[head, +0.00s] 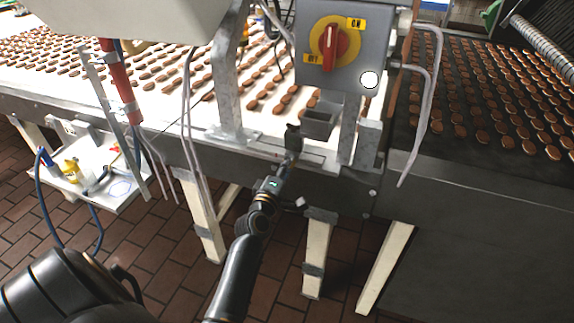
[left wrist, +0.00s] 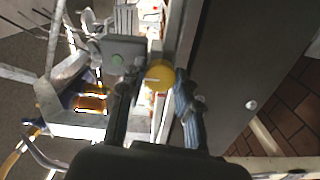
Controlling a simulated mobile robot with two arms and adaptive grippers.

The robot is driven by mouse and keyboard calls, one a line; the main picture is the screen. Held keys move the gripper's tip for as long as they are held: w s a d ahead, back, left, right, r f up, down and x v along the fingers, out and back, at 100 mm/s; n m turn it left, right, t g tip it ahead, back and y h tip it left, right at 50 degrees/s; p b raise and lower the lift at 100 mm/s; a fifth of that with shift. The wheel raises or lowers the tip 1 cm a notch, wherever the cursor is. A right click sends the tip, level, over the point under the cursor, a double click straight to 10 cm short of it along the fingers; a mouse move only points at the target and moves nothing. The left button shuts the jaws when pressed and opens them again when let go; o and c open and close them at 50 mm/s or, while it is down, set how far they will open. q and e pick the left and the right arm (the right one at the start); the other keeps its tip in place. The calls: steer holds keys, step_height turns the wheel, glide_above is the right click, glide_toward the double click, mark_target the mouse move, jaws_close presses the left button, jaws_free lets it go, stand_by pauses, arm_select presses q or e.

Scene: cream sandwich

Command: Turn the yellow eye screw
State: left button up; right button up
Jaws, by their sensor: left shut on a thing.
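The yellow eye screw (left wrist: 160,78) shows in the left wrist view as a round yellow knob at the edge of the conveyor frame. My left gripper (left wrist: 156,84) is shut on it, with one finger on each side. In the head view my left gripper (head: 292,141) is at the front edge of the conveyor, just left of a small grey metal box (head: 318,122). The screw is hidden there by the gripper. My right gripper is in neither view.
A grey switch box (head: 309,65) with a red and yellow rotary switch (head: 330,47) stands above the gripper. Metal posts and hanging cables are close by. Conveyors carry rows of brown biscuits. A white shelf (head: 122,197) is at left. The brick floor (head: 170,260) is below.

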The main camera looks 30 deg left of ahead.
arm_select(q)
steer(key=shift+n, duration=0.3)
stand_by(0.4)
steer(key=o, duration=1.2)
steer(key=shift+c, duration=0.2)
steer(key=v, duration=1.2)
steer(key=shift+f, duration=0.1)
